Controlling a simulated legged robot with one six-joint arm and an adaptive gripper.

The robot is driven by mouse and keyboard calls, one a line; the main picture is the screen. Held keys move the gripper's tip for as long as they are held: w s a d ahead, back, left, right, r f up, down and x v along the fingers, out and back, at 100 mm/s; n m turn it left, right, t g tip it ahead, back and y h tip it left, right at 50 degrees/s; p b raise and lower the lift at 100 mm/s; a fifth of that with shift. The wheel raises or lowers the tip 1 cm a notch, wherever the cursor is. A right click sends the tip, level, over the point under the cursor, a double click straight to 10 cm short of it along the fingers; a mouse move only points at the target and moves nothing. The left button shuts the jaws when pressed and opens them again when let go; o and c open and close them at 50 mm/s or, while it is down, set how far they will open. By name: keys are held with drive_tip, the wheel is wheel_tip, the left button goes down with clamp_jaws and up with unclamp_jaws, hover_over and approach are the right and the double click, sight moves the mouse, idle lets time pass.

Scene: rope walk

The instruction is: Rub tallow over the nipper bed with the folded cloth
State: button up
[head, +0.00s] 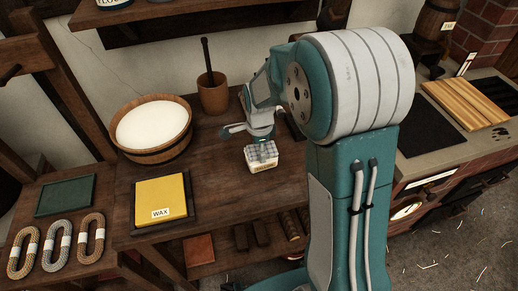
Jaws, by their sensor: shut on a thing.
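My gripper (261,142) points down over the wooden bench, partly hidden by its own links. It is shut on the folded cloth (257,154), a small grey-white checked pad. The cloth is at the top of a small pale block with a label (263,167), which looks like the tallow; the label is too small to read. The cloth seems to touch the block, but I cannot tell how firmly. I cannot make out the nipper bed for sure; my arm hides part of the bench to the right.
A wooden tub (152,131) with white contents and a brown pot (212,93) with a handle stand behind. A yellow wax slab (162,198) lies left on a dark board. Rope coils (57,246) and a green tray (66,195) are far left. Bare bench lies around the block.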

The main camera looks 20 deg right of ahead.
drive_tip(key=shift+r, duration=3.45)
